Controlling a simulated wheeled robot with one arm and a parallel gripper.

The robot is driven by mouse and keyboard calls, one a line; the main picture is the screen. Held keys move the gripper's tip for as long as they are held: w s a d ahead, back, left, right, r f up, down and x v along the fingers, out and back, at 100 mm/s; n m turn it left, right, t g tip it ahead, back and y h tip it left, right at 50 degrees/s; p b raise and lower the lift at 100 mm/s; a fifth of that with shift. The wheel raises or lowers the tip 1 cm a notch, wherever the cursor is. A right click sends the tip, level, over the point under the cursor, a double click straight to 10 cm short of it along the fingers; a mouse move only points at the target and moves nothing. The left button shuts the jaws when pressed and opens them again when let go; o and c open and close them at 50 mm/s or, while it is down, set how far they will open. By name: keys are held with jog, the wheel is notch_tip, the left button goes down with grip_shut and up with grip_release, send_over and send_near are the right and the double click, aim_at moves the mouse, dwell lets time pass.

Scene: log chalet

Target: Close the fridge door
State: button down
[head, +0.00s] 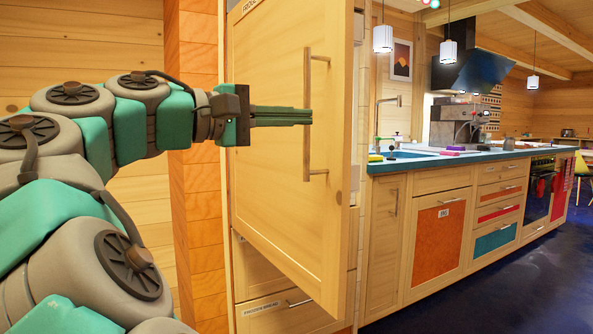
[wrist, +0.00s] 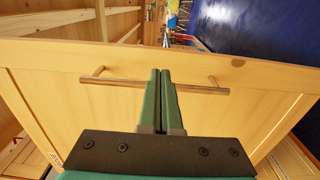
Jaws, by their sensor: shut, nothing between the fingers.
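The fridge door (head: 272,150) is a tall pale-wood panel with a vertical bar handle (head: 308,150). It stands partly open, swung out past the drawer fronts below it. My gripper (head: 309,117) is shut and empty, in front of the door's outer face with its fingertips beside the handle bar. In the wrist view the door (wrist: 110,110) fills most of the picture. The shut fingers (wrist: 160,72) there overlap the handle (wrist: 115,83) and their tips reach past it. I cannot tell whether they touch it. The fridge inside is hidden behind the door.
A labelled drawer (head: 265,308) is below the door. A tiled brick-like column (head: 197,170) stands on the left. A counter (head: 440,160) with cabinets runs off to the right. The dark blue floor (head: 480,290) in front of it is clear.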

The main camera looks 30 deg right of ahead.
aim_at(337, 118)
jog(key=shift+w+d, duration=0.15)
jog(key=shift+d, duration=2.4)
